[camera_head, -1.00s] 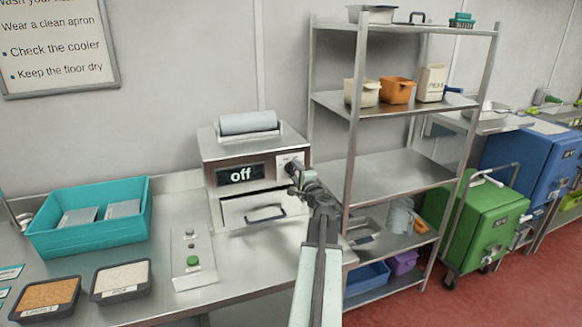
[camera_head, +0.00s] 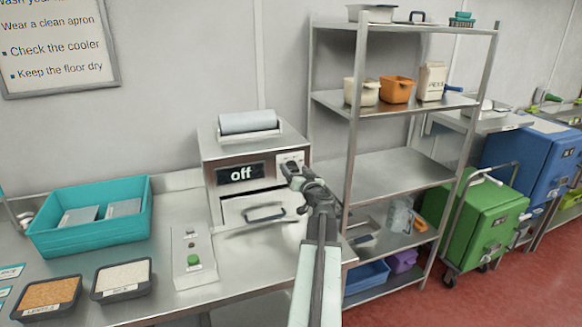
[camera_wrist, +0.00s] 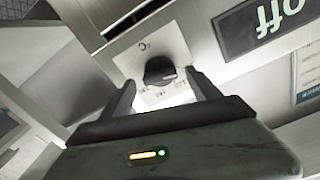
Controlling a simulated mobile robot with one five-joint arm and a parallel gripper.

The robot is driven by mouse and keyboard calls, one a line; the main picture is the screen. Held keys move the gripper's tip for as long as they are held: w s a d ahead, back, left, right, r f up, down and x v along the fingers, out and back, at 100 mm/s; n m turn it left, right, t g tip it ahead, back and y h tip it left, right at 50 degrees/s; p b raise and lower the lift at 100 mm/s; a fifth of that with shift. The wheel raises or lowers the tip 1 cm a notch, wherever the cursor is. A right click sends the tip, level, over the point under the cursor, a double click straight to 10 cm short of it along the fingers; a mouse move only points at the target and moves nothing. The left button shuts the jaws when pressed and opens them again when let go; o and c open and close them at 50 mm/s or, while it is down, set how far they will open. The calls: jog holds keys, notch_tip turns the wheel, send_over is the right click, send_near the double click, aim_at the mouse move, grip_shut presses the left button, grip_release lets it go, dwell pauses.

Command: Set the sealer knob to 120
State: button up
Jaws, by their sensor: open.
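The sealer (camera_head: 225,150) is a steel box on the counter with a roll on top. Its dark display (camera_head: 241,174) reads "off"; the display also shows upside down in the wrist view (camera_wrist: 265,22). The black sealer knob (camera_wrist: 160,71) sits on a pale plate with small markings too blurred to read. In the head view the knob (camera_head: 291,166) is partly covered by my gripper. My gripper (camera_head: 290,172) is at the sealer's front right. In the wrist view its two fingers (camera_wrist: 160,92) are apart, one on each side of the knob, with visible gaps to it.
A drawer with a handle (camera_head: 264,213) is below the display. A control box with a green button (camera_head: 194,260) stands in front. A teal bin (camera_head: 92,243) is at left, and a steel shelf rack (camera_head: 352,150) stands close on the right.

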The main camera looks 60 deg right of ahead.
jog(key=v, duration=0.7)
jog(key=shift+w, duration=0.1)
